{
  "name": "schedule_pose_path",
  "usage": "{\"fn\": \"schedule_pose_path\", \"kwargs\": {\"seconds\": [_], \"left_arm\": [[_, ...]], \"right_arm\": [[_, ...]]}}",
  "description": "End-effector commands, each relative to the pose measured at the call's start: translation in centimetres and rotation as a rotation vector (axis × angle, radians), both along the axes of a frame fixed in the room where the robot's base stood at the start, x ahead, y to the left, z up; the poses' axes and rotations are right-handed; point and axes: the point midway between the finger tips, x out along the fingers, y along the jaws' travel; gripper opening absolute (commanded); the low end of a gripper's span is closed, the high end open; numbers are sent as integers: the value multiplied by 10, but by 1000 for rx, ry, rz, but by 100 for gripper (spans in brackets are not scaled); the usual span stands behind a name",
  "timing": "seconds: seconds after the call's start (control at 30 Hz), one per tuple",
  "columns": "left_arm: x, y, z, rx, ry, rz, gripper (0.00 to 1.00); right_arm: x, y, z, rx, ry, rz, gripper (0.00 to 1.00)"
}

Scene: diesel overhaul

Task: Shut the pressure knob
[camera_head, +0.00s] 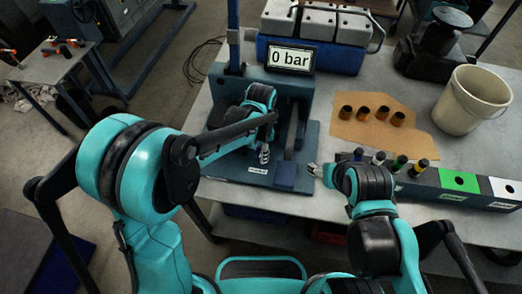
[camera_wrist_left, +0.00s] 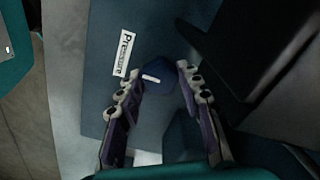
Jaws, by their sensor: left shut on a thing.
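The pressure knob (camera_wrist_left: 157,78) is dark blue with a white line mark, beside a white "Pressure" label (camera_wrist_left: 124,49) in the left wrist view. My left gripper (camera_wrist_left: 161,82) has a finger on each side of the knob and is shut on it. In the head view my left gripper (camera_head: 264,153) points down at the base of the blue test stand (camera_head: 228,166), just behind the small label. The knob itself is hidden there by the fingers. The display (camera_head: 290,60) reads 0 bar. My right gripper (camera_head: 314,170) is near the stand's right edge; its opening is unclear.
A tan mat (camera_head: 372,133) with several dark cups lies right of the stand. A bucket (camera_head: 472,100) stands beyond it. A dark rack (camera_head: 425,188) with coloured caps and green and white sections lies at the front right. A dark upright part stands close beside my left fingers.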

Motion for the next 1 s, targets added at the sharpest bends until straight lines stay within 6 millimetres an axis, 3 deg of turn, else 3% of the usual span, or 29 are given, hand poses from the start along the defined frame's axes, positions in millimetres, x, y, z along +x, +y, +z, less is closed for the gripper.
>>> {"fn": "schedule_pose_path", "kwargs": {"seconds": [0.07, 0.1, 0.17, 0.2, 0.57, 0.67, 1.0], "left_arm": [[0, 0, 0, 0, 0, -1, 7], [0, 0, 0, 0, 0, 0, 38], [0, 0, 0, 0, 0, 0, 54], [0, 0, 0, 0, 0, 0, 56], [0, 0, 5, 0, 0, 1, 56], [0, 0, 19, 0, 0, 1, 56], [0, 0, 91, 0, 0, 0, 56]], "right_arm": [[0, 0, 0, 0, 0, 0, 61], [0, 0, 0, 0, 0, 0, 61], [0, 0, 0, 0, 0, 0, 61], [0, 0, 0, 0, 0, 0, 61], [0, 0, 0, 0, 0, 0, 61], [0, 0, 0, 0, 0, 0, 61], [0, 0, 0, 0, 0, 0, 61]]}}
